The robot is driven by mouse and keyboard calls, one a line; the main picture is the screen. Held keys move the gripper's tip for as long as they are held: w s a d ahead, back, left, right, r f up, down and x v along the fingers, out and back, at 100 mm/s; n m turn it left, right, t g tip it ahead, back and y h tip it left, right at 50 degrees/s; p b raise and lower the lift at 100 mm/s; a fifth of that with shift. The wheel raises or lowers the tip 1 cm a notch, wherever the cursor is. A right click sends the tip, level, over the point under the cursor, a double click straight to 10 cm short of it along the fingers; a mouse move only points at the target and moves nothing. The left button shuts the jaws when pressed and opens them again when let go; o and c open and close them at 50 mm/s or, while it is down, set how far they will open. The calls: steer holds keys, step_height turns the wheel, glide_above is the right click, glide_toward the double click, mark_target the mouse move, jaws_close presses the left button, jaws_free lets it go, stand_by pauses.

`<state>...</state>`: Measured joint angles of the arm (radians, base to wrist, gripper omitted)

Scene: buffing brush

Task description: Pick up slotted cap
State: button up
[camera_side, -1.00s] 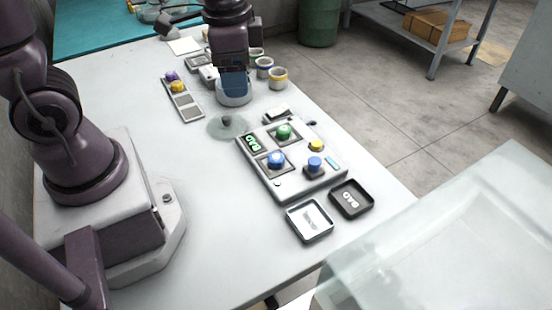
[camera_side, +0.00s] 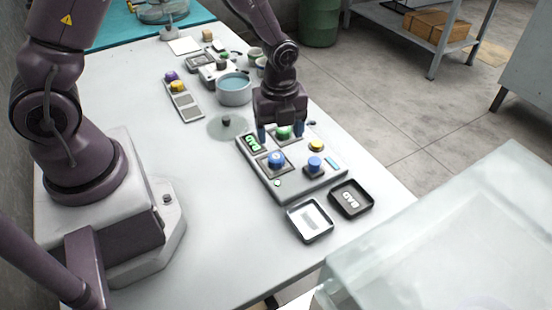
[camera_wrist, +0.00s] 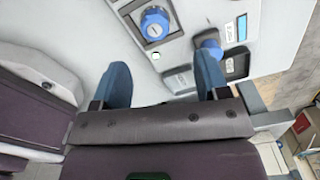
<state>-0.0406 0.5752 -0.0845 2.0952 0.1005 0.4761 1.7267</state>
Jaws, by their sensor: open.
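A white control panel (camera_side: 316,182) on the table carries a green round cap (camera_side: 283,132), a blue round cap (camera_side: 276,158) with a pale mark on top, and a blue knob (camera_side: 315,163). I cannot tell for sure which one is the slotted cap. My gripper (camera_side: 281,131) is open and empty, pointing down over the panel's far end, its blue fingers on either side of the green cap. In the wrist view my gripper (camera_wrist: 163,78) shows both fingers apart; the marked blue cap (camera_wrist: 155,22) and the blue knob (camera_wrist: 207,40) lie beyond them.
A small yellow button (camera_side: 316,146) is on the panel. A white-labelled tray (camera_side: 310,238) and a dark tray (camera_side: 367,206) sit at its near end. A grey pot (camera_side: 234,97) stands behind, a glassy disc (camera_side: 213,128) to the left.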

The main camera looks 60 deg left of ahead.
mark_target(276, 156)
steer(key=f, duration=0.7)
steer(key=shift+s+a+f, duration=0.2)
steer(key=shift+a, duration=0.1)
steer(key=shift+c, duration=0.5)
steer(key=c, duration=0.9)
